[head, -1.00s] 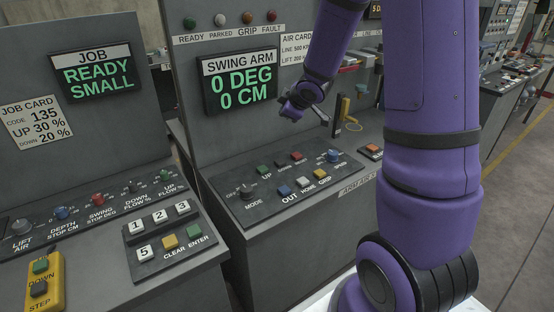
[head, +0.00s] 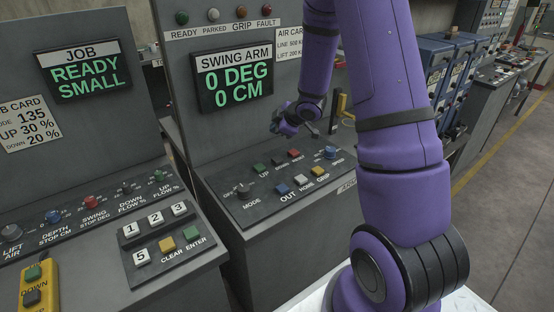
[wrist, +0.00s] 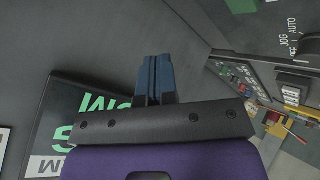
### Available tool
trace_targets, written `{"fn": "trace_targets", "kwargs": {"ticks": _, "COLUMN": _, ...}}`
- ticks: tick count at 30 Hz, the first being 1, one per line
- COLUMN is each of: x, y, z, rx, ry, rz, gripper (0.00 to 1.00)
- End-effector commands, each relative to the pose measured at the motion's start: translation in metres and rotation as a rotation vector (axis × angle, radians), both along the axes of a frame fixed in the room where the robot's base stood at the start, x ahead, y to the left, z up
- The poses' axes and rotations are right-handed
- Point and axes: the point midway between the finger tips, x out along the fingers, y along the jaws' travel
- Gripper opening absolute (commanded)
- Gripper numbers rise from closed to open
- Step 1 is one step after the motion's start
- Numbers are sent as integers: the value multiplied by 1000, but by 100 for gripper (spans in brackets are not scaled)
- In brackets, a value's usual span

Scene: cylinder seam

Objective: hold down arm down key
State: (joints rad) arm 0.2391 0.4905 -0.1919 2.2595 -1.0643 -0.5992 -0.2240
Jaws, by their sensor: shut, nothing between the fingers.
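The swing arm control panel (head: 262,205) has a small dark key (head: 277,162) above the DOWN lettering, between the green UP key (head: 258,168) and a red key (head: 294,154). Its display (head: 233,80) reads 0 DEG, 0 CM. My gripper (head: 275,127) hangs above and behind the key row, apart from the keys; its fingertips are hard to make out there. In the wrist view my gripper (wrist: 153,77) shows its blue-grey fingers shut together and empty. The down key is not recognisable in the wrist view.
Blue, white and yellow keys stand in front: OUT (head: 281,188), HOME (head: 301,181), GRIP (head: 317,174). The MODE knob (head: 243,190) is left, a blue knob (head: 331,153) right. The job panel (head: 83,73) reads READY SMALL. A yellow handle (head: 341,104) stands behind.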

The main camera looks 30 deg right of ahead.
Motion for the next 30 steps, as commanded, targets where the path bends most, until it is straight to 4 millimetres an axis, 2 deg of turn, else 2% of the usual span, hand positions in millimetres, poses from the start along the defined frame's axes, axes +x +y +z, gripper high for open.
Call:
{"fn": "trace_targets", "kwargs": {"ticks": 18, "x": 0, "y": 0, "z": -68, "rx": 1, "ry": 3, "rz": -1, "gripper": 0}}
{"fn": "trace_targets", "kwargs": {"ticks": 24, "x": 0, "y": 0, "z": -82, "rx": 0, "ry": 2, "rz": -1, "gripper": 0}}
{"fn": "trace_targets", "kwargs": {"ticks": 30, "x": 0, "y": 0, "z": -86, "rx": -1, "ry": 1, "rz": -2, "gripper": 0}}
